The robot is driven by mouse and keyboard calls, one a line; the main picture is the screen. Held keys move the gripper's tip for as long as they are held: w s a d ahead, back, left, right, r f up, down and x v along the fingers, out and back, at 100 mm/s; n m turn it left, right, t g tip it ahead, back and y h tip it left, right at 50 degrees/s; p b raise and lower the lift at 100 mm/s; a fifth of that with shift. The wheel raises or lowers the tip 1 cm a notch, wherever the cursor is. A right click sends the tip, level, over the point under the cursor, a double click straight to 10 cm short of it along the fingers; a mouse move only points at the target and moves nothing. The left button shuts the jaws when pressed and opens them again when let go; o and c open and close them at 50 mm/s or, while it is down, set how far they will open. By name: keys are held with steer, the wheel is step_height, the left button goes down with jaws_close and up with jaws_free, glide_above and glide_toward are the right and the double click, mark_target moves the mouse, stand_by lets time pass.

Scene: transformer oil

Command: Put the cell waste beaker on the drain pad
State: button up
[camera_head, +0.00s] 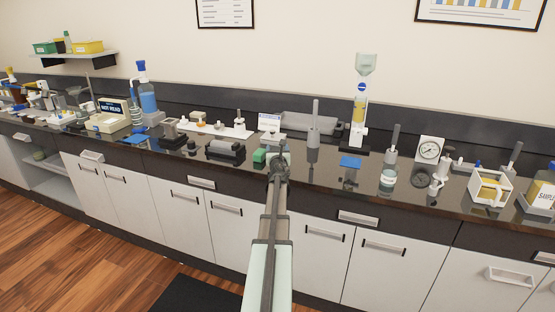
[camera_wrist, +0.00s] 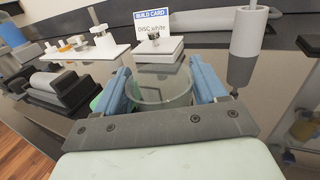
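A clear glass beaker (camera_wrist: 160,90) sits between the two blue fingers of my gripper (camera_wrist: 160,84) in the wrist view. Its wall meets both fingers, and the gripper looks shut on it. I cannot read a label on it. In the head view my gripper (camera_head: 279,160) is over the front of the counter, right of a green block (camera_head: 260,156); the beaker is hard to make out there.
A build card (camera_wrist: 154,25) on a white stand is just beyond the beaker. A grey cylinder tool (camera_head: 314,140) stands between my gripper and the pad. A tall column (camera_head: 358,105) stands behind the pad.

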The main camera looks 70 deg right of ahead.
steer(key=c, duration=0.8)
steer(key=shift+r, duration=0.2)
steer(key=shift+r, duration=4.8)
